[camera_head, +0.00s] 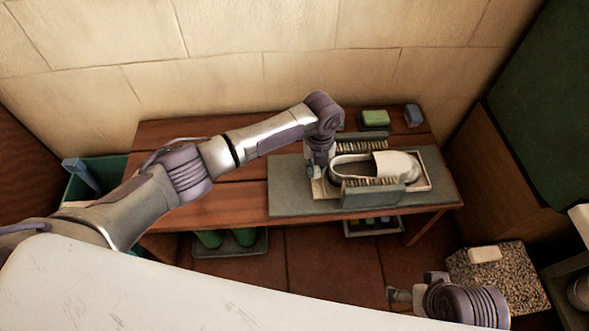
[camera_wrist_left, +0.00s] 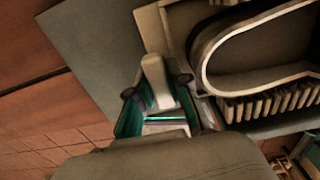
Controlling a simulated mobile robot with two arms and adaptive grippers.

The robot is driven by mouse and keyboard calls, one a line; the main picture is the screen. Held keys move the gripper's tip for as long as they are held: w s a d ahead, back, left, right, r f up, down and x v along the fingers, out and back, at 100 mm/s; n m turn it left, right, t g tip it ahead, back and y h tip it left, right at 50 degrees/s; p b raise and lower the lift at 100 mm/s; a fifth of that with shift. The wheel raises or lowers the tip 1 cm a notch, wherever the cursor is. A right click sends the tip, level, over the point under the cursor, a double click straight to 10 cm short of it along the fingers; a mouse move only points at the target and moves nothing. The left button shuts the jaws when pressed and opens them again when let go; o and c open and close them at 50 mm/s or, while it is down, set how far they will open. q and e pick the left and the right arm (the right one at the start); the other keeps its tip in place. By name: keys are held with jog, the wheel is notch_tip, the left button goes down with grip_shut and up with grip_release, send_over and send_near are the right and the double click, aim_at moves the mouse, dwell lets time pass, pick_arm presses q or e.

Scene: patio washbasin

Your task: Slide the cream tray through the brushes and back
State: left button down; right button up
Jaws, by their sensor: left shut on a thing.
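The cream tray (camera_head: 426,174) lies on a grey board on the wooden bench, with a pale shoe (camera_head: 390,164) in it. A rear brush (camera_head: 362,145) and a front brush (camera_head: 372,193) stand along the tray's long sides, with the shoe between them. My left gripper (camera_head: 318,178) reaches down at the tray's left end. In the left wrist view its teal-padded fingers are shut on the tray's cream handle (camera_wrist_left: 155,78), and part of the shoe (camera_wrist_left: 262,55) shows beside it. My right gripper (camera_head: 402,297) is low at the front; its finger gap is unclear.
The grey board (camera_head: 285,200) has bare room left of the tray. A green sponge block (camera_head: 374,118) and a blue-grey block (camera_head: 413,115) stand at the back. A speckled block (camera_head: 505,280) bearing a cream bar is at the lower right. Green footwear (camera_head: 245,237) lies under the bench.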

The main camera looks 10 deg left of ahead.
aim_at(337, 165)
pick_arm(q)
jog(key=d, duration=0.2)
jog(key=w+d+b, duration=0.1)
jog(key=d, duration=0.1)
jog(key=shift+w+d, duration=0.2)
jog(key=shift+d, duration=0.2)
jog(key=shift+d+r+b, duration=0.15)
jog(key=shift+b, duration=0.15)
pick_arm(e)
jog(key=w+a+r+t+y, duration=0.1)
jog(key=w+t, duration=0.3)
jog(key=w, duration=0.4)
jog(key=shift+a+r+t, duration=0.3)
jog(key=shift+a+r, duration=0.5)
jog(key=shift+a, duration=0.05)
pick_arm(q)
jog(key=c, duration=1.4)
grip_release()
jog(key=shift+w+d, duration=0.1)
jog(key=shift+d, duration=0.05)
pick_arm(e)
jog(key=shift+d, duration=0.1)
pick_arm(q)
jog(key=shift+o, duration=0.2)
pick_arm(e)
jog(key=shift+f, duration=0.1)
pick_arm(q)
notch_tip(337, 165, up, 12)
